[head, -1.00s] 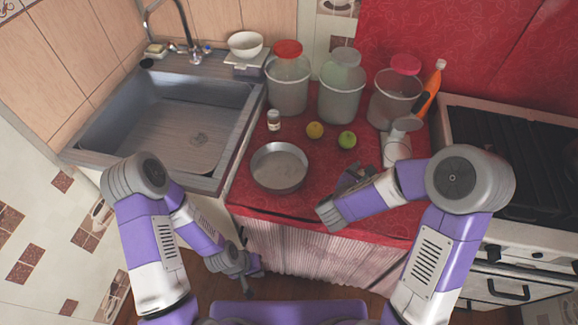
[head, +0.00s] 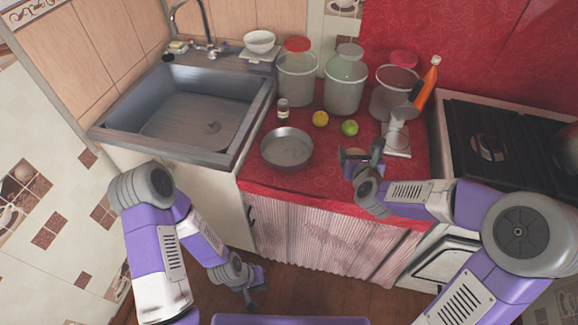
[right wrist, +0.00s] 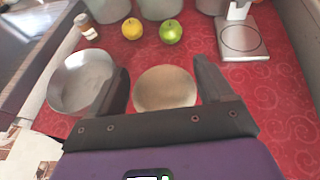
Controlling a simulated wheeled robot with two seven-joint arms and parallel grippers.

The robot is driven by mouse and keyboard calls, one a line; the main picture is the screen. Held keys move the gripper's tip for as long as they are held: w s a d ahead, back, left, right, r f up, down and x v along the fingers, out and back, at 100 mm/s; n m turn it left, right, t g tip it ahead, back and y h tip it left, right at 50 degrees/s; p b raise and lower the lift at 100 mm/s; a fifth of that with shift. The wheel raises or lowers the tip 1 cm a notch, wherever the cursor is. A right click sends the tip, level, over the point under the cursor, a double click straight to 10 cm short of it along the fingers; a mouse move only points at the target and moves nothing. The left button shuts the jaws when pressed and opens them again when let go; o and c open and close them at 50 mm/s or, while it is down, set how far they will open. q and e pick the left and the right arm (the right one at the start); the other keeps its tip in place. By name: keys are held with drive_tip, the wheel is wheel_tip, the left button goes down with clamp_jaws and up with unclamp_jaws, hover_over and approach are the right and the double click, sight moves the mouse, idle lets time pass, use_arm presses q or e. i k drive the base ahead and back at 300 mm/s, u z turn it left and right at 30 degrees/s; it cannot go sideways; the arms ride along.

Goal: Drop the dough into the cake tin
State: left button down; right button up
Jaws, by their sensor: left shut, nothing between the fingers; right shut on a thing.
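The cake tin (head: 264,152) is a round grey metal pan, upright on the red counter; it looks empty. It also shows at left in the right wrist view (right wrist: 55,92). The dough (right wrist: 165,90) is a round beige lump between the fingers of my right gripper (right wrist: 165,80), which is shut on it. In the head view my right gripper (head: 362,154) is to the right of the tin, apart from it; the dough is hard to make out there. My left gripper (head: 254,286) is shut and empty, low in front of the counter.
A yellow fruit (head: 320,118), a green apple (head: 350,128) and a small jar (head: 283,108) stand behind the tin. Large canisters (head: 345,90) line the back. A scale (head: 397,138) stands right of the gripper. The sink (head: 190,115) is left, the stove (head: 500,140) right.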

sight(293, 153)
drive_tip(key=k, duration=0.1)
drive_tip(key=u, duration=1.95)
drive_tip(key=i, duration=1.2)
drive_tip(key=z, duration=1.95)
